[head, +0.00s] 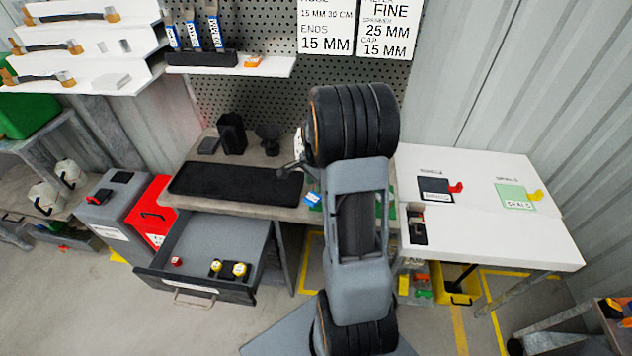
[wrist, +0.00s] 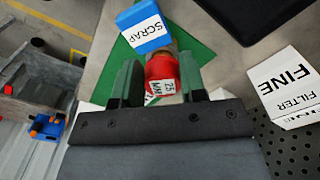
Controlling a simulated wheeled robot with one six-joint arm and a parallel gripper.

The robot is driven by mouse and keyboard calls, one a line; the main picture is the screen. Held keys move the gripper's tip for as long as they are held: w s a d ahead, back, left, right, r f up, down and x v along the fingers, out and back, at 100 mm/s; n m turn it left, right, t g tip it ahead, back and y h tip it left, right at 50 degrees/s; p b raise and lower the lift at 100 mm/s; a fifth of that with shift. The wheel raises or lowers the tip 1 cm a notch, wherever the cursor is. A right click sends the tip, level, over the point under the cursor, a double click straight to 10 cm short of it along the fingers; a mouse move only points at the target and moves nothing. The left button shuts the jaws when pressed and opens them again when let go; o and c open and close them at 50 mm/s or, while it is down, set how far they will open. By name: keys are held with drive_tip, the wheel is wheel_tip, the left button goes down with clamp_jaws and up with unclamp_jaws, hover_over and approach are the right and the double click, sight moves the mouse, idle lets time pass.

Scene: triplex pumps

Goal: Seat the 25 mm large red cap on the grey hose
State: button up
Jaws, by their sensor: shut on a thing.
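In the wrist view my gripper (wrist: 160,68) is shut on the large red cap (wrist: 162,70), which carries a white label reading 25 MM. The cap sits between the two dark green fingers. A small brownish part shows just beyond the cap, mostly hidden, and I cannot tell whether it is the hose or whether the cap touches it. No grey hose can be clearly made out. In the head view my own arm hides the gripper and the cap.
A blue and white SCRAP block (wrist: 145,27) stands just beyond the cap on a green mat (wrist: 196,50). A white FINE FILTER block (wrist: 288,88) is to the right. In the head view an open drawer (head: 205,288) holds small red and yellow parts. A black mat (head: 235,184) lies left.

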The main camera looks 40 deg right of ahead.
drive_tip(key=shift+f+b, duration=0.5)
drive_tip(key=shift+f, duration=0.2)
drive_tip(key=o, duration=1)
drive_tip(key=shift+c, duration=0.2)
wheel_tip(320, 180, up, 14)
